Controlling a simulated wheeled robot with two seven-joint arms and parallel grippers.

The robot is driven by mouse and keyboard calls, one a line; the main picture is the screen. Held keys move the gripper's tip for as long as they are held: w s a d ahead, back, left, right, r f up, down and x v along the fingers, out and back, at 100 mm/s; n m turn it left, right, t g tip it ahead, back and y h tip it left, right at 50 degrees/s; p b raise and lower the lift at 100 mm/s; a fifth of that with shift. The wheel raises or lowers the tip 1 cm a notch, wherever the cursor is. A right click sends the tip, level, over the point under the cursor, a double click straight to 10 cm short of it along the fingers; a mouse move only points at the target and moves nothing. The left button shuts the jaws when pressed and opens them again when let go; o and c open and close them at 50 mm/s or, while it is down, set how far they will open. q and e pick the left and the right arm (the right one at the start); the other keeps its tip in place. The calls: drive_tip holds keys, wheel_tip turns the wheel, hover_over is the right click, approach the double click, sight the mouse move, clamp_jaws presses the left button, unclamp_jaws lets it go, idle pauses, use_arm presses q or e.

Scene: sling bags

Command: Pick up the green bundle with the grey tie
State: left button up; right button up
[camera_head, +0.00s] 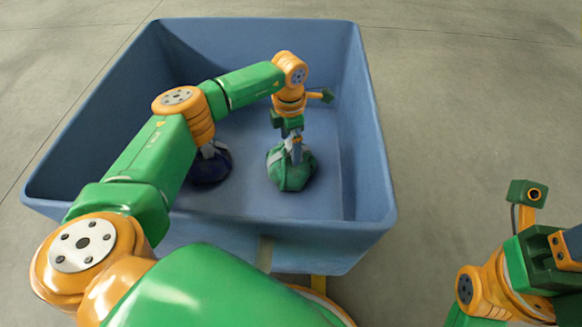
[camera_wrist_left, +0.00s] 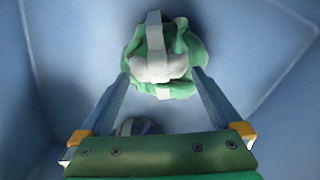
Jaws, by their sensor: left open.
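The green bundle (camera_head: 288,174) sits on the floor of the blue bin, right of the bin's middle. In the left wrist view the green bundle (camera_wrist_left: 183,45) shows a pale grey tie (camera_wrist_left: 155,40) over its top. My left gripper (camera_head: 296,156) points down at the bundle and is open. In the left wrist view the left gripper's fingertips (camera_wrist_left: 160,76) are spread to either side of the bundle's near part. I cannot tell whether they touch it. My right gripper (camera_head: 566,246) is partly cut off at the right edge, outside the bin, and its jaws are unclear.
A dark blue bundle (camera_head: 211,172) lies in the bin left of the green one, partly behind my left arm. The blue bin (camera_head: 375,150) has high walls, and its right wall is close to the green bundle. The grey floor (camera_head: 480,110) right of the bin is clear.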

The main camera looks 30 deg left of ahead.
use_arm(q)
drive_tip(key=shift+r, duration=0.1)
drive_tip(key=shift+c, duration=0.2)
clamp_jaws()
